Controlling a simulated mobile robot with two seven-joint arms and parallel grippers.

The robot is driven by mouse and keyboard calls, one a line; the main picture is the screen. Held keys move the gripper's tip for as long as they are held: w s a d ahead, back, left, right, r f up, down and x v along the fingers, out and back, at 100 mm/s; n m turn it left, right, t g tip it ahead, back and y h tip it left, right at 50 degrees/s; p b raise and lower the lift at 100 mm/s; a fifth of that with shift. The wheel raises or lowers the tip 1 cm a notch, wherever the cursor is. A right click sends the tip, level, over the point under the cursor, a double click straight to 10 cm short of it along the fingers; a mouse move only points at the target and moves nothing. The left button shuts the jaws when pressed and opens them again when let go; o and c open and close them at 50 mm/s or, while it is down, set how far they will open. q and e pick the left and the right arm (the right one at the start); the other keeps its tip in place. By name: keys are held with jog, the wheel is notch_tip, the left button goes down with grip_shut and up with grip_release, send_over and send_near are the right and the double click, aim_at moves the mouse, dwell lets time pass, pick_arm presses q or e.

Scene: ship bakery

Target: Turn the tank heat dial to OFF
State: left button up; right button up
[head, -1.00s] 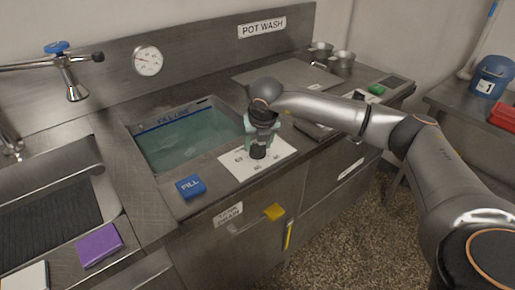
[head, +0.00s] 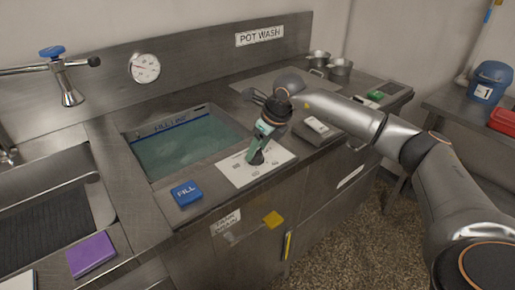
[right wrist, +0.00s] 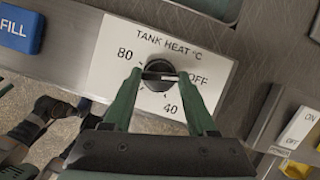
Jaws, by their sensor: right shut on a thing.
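The tank heat dial (right wrist: 158,80) is a small black knob on a white plate (right wrist: 105,75). The plate reads TANK HEAT °C, with 80 at upper left, OFF at right and 40 at lower right in the right wrist view. My right gripper (right wrist: 159,76) is shut on the dial, with one green finger on each side. In the head view the dial (head: 257,158) is partly hidden by the fingers, and the right gripper (head: 259,150) leans over it. I cannot make out clearly where the dial points. My left gripper is not in view.
A water-filled tank (head: 160,182) lies behind and left of the plate. A blue FILL button (head: 186,194) is at its left. A white ON switch (right wrist: 298,130) sits to the right in the wrist view. A yellow handle (head: 273,219) sticks out from the cabinet front below.

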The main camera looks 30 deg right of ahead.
dwell(0.5)
jog(key=o, duration=1.4)
jog(key=shift+c, duration=0.2)
jog(key=v, duration=1.2)
jog(key=shift+r, duration=0.3)
jog(key=shift+d, duration=0.15)
